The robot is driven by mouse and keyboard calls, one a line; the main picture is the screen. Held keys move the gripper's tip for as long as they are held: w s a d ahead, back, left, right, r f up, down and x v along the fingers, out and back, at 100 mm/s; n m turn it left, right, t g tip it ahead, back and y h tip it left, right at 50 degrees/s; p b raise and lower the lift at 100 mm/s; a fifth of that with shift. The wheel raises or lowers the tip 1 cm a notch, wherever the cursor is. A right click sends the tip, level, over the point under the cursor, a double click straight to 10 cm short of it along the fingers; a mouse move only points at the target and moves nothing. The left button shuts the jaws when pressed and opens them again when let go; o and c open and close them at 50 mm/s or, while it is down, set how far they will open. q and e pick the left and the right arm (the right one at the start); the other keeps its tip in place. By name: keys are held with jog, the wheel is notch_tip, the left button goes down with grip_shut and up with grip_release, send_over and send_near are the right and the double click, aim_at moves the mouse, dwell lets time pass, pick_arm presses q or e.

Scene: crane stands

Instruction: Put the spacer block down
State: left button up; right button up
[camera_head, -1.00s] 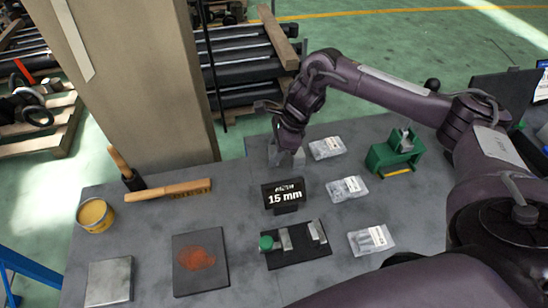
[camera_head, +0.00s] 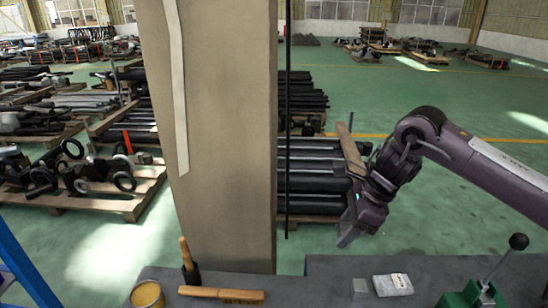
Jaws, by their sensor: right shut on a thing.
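My right gripper (camera_head: 352,228) hangs in the air above the far side of the grey bench, its arm coming in from the right. It is shut on a grey piece (camera_head: 346,238), which I take to be the spacer block; the piece is small and dark, so its exact shape and how the fingers sit on it are hard to tell. My left gripper is out of view.
The bench (camera_head: 325,268) shows only along its far edge. On it are a clear bag (camera_head: 394,285), a green fixture (camera_head: 474,296), a wooden-handled tool (camera_head: 186,258), a wooden handle (camera_head: 220,294) and a yellow tin (camera_head: 146,294). A thick column (camera_head: 222,140) rises behind.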

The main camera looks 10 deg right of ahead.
jog(key=s+a+f+n+g, duration=0.4)
jog(key=s+a+f+n, duration=0.1)
jog(key=s+n, duration=0.4)
jog(key=a+n, duration=0.1)
jog(key=n, duration=0.1)
jog(key=shift+n+h+b, duration=0.3)
jog(key=shift+n+b, duration=0.05)
jog(key=shift+n, duration=0.05)
